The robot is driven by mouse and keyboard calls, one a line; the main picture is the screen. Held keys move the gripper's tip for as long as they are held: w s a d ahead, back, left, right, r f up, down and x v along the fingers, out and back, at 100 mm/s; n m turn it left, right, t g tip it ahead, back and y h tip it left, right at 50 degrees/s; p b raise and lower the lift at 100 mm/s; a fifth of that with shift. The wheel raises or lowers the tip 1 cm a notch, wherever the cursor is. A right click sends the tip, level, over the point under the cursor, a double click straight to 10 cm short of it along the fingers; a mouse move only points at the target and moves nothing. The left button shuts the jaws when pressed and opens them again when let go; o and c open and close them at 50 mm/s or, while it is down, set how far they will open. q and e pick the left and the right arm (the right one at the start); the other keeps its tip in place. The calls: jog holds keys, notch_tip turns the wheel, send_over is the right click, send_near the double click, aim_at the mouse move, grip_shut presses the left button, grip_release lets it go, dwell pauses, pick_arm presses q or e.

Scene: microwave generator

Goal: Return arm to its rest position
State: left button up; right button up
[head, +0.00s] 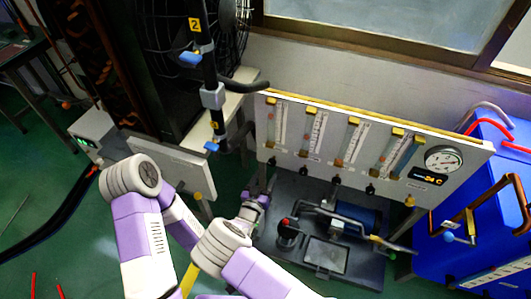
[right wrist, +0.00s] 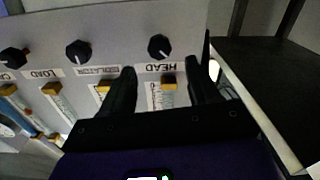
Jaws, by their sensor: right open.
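My right gripper (head: 264,190) is in front of the lower left part of the white flowmeter panel (head: 320,166). In the right wrist view its two dark fingers (right wrist: 160,68) are spread, with nothing held between them. That view shows the panel upside down, with the label HEAD, a black knob (right wrist: 159,46) and a yellow-capped tube (right wrist: 168,92) in the span between the fingers. Whether a finger touches the panel I cannot tell. My left arm is folded at the left of the head view; its gripper is out of sight.
A dark base (head: 290,250) with pipes and a red-topped part lies below the panel. A blue tank (head: 464,240) stands at right. A black post (head: 209,70) with blue levers rises at centre left.

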jog(key=s+d+f+g+y+p, duration=0.1)
jog(key=s+d+f+g+p, duration=0.1)
jog(key=s+d+f+g, duration=0.3)
jog(key=s+d+f+g+y+p, duration=0.1)
jog(key=s+d+f+g+p, duration=0.3)
jog(key=d, duration=0.4)
jog(key=s+r+g+y+p, duration=0.1)
jog(key=s+r+g+y, duration=0.2)
jog(key=s, duration=0.6)
jog(key=s+a+r+g+y+p, duration=0.1)
jog(key=s+r+g+y+p, duration=0.1)
jog(key=s, duration=0.8)
jog(key=r+g+y, duration=0.1)
jog(key=g+y, duration=0.1)
jog(key=shift+s+a+r+g+y, duration=0.2)
jog(key=shift+a+r+g+y, duration=0.05)
jog(key=shift+g+y, duration=0.15)
dwell(0.9)
